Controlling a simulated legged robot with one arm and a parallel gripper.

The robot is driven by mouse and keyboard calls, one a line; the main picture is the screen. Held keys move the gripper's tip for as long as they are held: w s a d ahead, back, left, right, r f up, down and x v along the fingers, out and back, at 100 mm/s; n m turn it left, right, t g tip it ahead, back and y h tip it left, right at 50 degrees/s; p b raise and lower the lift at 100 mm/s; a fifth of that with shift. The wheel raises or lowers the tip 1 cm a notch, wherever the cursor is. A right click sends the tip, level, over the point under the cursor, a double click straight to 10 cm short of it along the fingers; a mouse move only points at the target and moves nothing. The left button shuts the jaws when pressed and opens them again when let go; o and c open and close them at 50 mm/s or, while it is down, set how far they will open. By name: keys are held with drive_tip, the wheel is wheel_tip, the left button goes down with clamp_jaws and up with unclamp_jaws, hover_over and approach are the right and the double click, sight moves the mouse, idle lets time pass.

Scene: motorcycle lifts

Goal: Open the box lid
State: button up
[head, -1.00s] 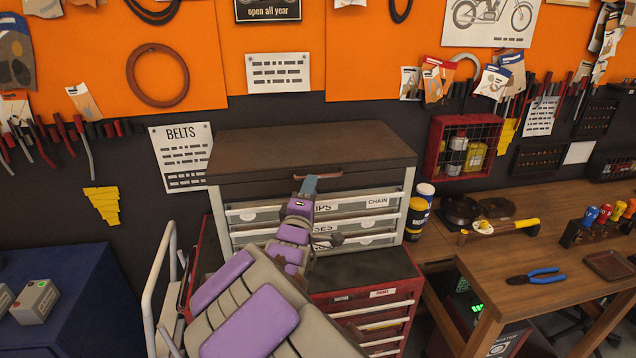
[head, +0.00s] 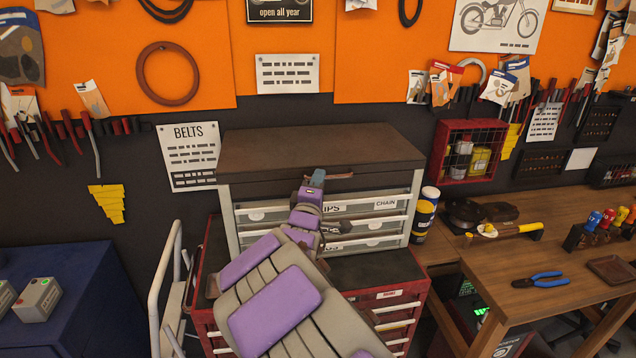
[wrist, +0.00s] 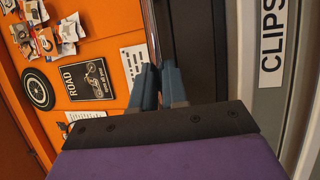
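The box is a grey tool chest with a brown-topped lid (head: 320,150), which lies closed over labelled drawers (head: 365,225). A handle (head: 341,176) sits on the lid's front edge. My gripper (head: 318,178) is in front of that edge, just left of the handle's visible part. In the wrist view, my gripper (wrist: 159,75) shows two blue-grey fingers a small gap apart, with nothing seen between them. They overlap the dark lid front (wrist: 200,50). Whether they touch the lid or handle cannot be told.
The chest stands on a red cabinet (head: 395,290). A ladder-like frame (head: 165,270) and a blue cabinet (head: 65,290) are at left. The wall is close behind the lid.

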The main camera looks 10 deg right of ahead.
drive_tip(key=shift+d+f, duration=0.15)
drive_tip(key=shift+d, duration=1)
clamp_jaws()
